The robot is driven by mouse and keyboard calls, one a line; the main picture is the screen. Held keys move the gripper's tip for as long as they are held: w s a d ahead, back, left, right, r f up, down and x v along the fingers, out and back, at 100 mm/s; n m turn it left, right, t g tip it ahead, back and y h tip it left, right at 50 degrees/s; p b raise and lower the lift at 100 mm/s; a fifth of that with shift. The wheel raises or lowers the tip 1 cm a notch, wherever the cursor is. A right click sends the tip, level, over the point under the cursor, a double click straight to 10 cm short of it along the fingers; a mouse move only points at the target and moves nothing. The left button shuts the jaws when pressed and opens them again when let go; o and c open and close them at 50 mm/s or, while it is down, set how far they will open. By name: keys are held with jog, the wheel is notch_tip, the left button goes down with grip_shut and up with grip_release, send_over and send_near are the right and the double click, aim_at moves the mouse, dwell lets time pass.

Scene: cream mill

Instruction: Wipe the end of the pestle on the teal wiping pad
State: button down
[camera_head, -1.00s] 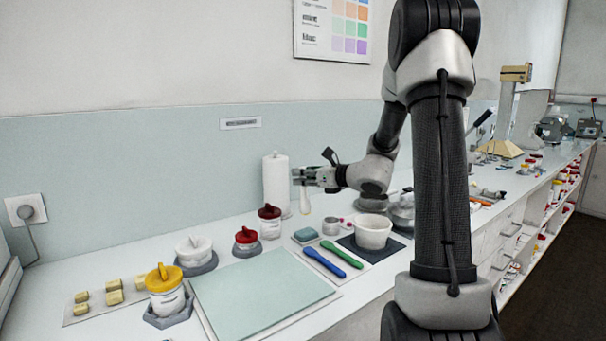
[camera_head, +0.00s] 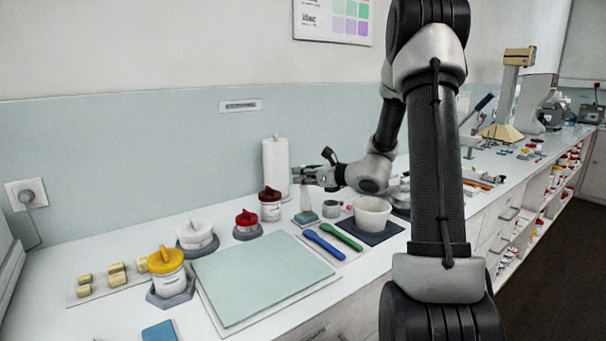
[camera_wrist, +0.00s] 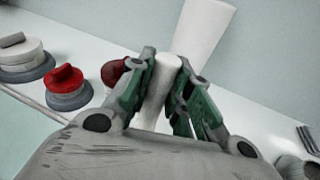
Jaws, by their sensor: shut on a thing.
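My gripper (camera_head: 302,177) is shut on the white pestle (camera_head: 305,197), which hangs roughly upright below the fingers. In the wrist view the pestle (camera_wrist: 159,84) shows between the two green-padded fingers (camera_wrist: 160,75). The teal wiping pad (camera_head: 306,217) lies on the bench directly below the pestle. The pestle's lower end is at the pad's far part in the head view; I cannot tell whether it touches. The pad does not show in the wrist view.
A white mortar (camera_head: 372,214) stands on a dark mat to the right. Blue (camera_head: 324,245) and green (camera_head: 342,236) spatulas lie in front. A dark-red-lidded jar (camera_head: 270,206) stands left of the pad, and a paper roll (camera_head: 276,165) stands behind.

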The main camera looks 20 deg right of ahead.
jog(key=shift+f, duration=0.55)
dwell(1.2)
jog(key=shift+d, duration=0.1)
jog(key=shift+s+a+r, duration=0.1)
jog(key=shift+a, duration=0.6)
jog(key=shift+w+d, duration=0.2)
jog(key=shift+d, duration=1)
dwell(1.8)
